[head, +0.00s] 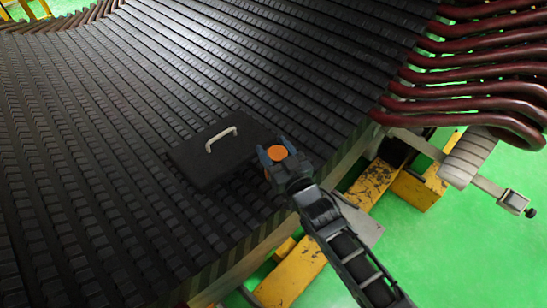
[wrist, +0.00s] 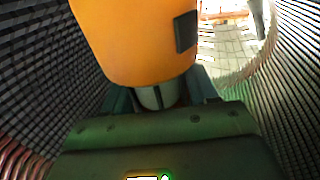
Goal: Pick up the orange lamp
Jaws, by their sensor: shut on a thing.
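The orange lamp (head: 277,153) shows in the head view as a small orange disc at the end of my arm, between the jaws. In the wrist view the lamp (wrist: 135,40) is a large orange body with a dark patch on its right side and a pale lower part. My gripper (head: 275,157) is shut on the lamp, and its fingers also show in the wrist view (wrist: 158,98) on either side of the pale part. I cannot tell whether the lamp touches the slatted surface below.
A black case (head: 218,155) with a pale handle lies just left of my gripper on the dark ribbed stator surface (head: 100,130). Dark red winding loops (head: 475,85) stick out at the right. Yellow supports (head: 370,185) and green floor (head: 450,250) lie beyond the stator's edge.

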